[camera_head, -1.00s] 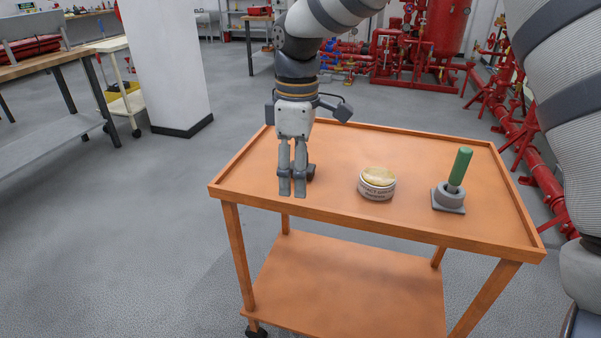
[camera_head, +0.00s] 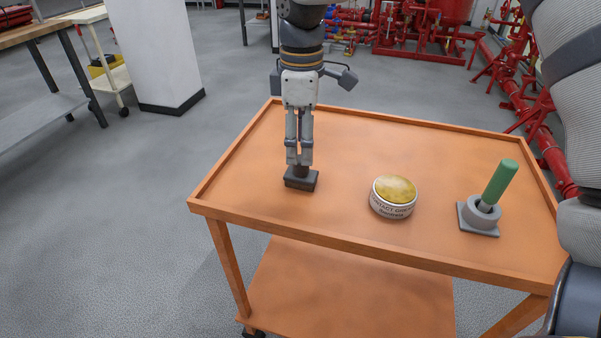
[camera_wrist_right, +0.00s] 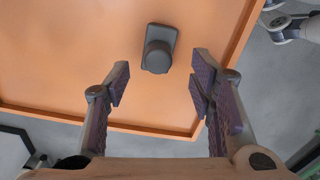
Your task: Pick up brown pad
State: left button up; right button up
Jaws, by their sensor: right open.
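A dark brown-grey block with a round knob on top (camera_head: 301,181) lies on the orange cart top, left of the middle; it is the thing that best fits the brown pad. In the right wrist view the same block (camera_wrist_right: 160,46) lies beyond my fingertips, roughly between their lines. My right gripper (camera_head: 299,160) points down, its tips close to the knob in the head view. In the wrist view the right gripper's fingers (camera_wrist_right: 160,84) are apart with nothing between them. My left gripper is not in view.
The orange cart top (camera_head: 250,225) has a raised rim. A round labelled tin (camera_head: 393,207) with a yellow-tan top (camera_head: 395,189) stands right of the block. A green-handled tool (camera_head: 499,184) leans in a grey holder (camera_head: 478,216) further right. The cart top between them is clear.

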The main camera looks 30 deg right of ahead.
notch_tip(320, 180, down, 4)
jog(key=shift+w+f, duration=0.1)
jog(key=shift+f, duration=0.15)
grip_shut()
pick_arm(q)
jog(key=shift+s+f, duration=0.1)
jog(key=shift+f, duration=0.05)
pick_arm(e)
jog(key=shift+r, duration=0.15)
jog(key=shift+r, duration=0.25)
notch_tip(320, 180, up, 3)
jog(key=shift+r, duration=0.15)
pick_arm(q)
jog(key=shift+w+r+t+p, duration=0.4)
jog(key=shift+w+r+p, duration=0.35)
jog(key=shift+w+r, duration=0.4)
pick_arm(e)
jog(key=s+a+r, duration=0.6)
jog(key=s+r, duration=0.3)
jog(key=s, duration=0.3)
jog(key=shift+s, duration=0.25)
